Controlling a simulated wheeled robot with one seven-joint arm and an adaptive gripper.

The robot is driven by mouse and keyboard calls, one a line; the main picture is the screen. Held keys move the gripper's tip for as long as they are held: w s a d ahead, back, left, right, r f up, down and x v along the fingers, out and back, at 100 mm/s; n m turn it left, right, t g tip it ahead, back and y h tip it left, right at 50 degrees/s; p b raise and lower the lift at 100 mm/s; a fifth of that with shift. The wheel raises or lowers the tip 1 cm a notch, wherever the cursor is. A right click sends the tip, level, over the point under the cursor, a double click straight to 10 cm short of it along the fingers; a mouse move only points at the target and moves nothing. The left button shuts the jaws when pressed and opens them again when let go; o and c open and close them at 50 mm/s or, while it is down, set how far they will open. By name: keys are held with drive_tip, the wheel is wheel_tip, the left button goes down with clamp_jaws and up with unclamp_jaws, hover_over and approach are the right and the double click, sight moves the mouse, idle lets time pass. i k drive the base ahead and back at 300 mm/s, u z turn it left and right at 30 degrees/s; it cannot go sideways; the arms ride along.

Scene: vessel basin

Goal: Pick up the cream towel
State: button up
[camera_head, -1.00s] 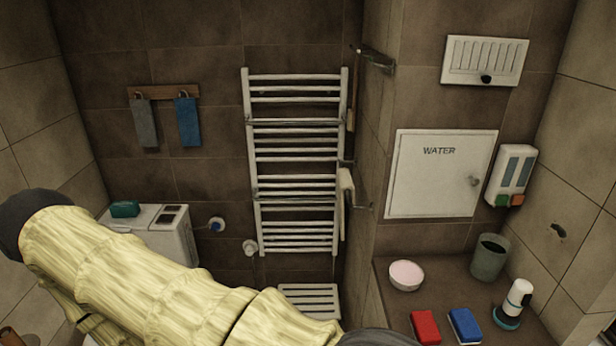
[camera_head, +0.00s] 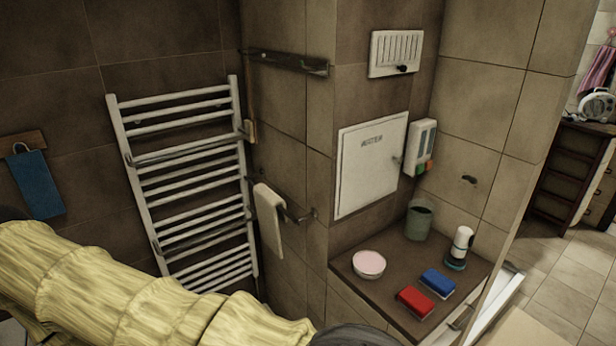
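A cream towel (camera_head: 270,221) hangs folded over a short metal bar on the side wall, to the right of the white towel radiator. Its front face is clear to see and hangs straight down. My arm, in a yellowish sleeve, crosses the lower left of the view. My gripper is out of the frame, so its state and its distance from the towel are hidden.
A white ladder radiator (camera_head: 190,190) stands left of the towel. A metal shelf (camera_head: 287,62) juts out above. On the right, a ledge (camera_head: 386,284) holds a bowl (camera_head: 369,264), a red sponge (camera_head: 415,301), a blue sponge (camera_head: 438,281), a cup (camera_head: 418,219) and a bottle (camera_head: 460,246).

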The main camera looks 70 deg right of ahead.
sight(266, 200)
drive_tip(key=z, duration=1.05)
drive_tip(key=i, duration=0.9)
drive_tip(key=z, duration=0.9)
